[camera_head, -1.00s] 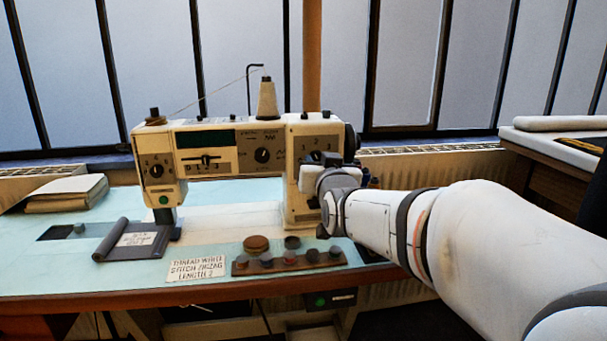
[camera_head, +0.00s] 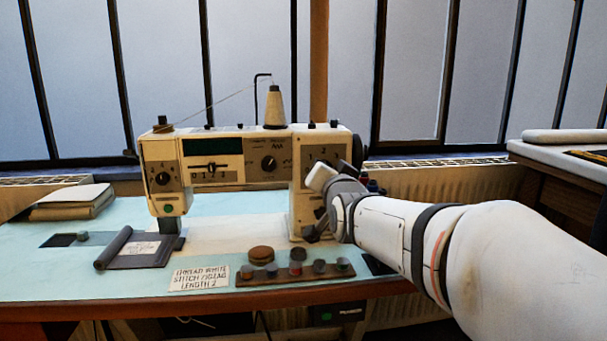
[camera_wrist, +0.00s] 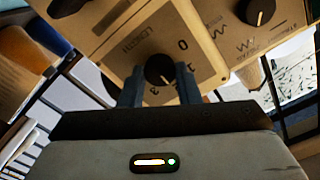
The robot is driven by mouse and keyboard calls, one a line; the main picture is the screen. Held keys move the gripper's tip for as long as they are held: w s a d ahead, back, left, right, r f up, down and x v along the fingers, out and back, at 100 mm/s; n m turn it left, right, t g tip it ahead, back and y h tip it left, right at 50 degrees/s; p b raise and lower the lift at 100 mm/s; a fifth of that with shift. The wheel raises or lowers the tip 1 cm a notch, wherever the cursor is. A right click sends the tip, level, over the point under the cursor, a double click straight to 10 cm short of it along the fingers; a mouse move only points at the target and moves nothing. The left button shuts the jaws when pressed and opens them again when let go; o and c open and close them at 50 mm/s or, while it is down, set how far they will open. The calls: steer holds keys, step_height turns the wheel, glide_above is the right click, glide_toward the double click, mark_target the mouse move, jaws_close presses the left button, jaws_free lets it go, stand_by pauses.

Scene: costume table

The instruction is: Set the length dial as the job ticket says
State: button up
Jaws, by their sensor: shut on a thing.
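The job ticket (camera_head: 198,278) lies at the table's front edge and reads thread white, stitch zigzag, length 2. The length dial (camera_wrist: 160,68) is a dark round knob on a cream panel marked LENGTH. My gripper (camera_wrist: 159,88) is shut on the dial, one blue-grey finger on each side. In the head view my gripper (camera_head: 326,180) is at the right end of the cream sewing machine (camera_head: 218,165) and hides most of the dial.
A stitch dial (camera_head: 269,164) and a slider (camera_head: 210,167) are on the machine's front. A cone of thread (camera_head: 275,108) stands on top. A brown rack (camera_head: 296,276) of several spools sits below my wrist. Dark folded cloth (camera_head: 139,248) lies at left.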

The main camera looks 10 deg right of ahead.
steer(key=shift+d+r, duration=0.1)
steer(key=shift+r, duration=0.3)
steer(key=o, duration=0.7)
steer(key=shift+c, duration=0.2)
steer(key=o, duration=0.3)
steer(key=shift+f, duration=0.25)
steer(key=shift+f, duration=0.1)
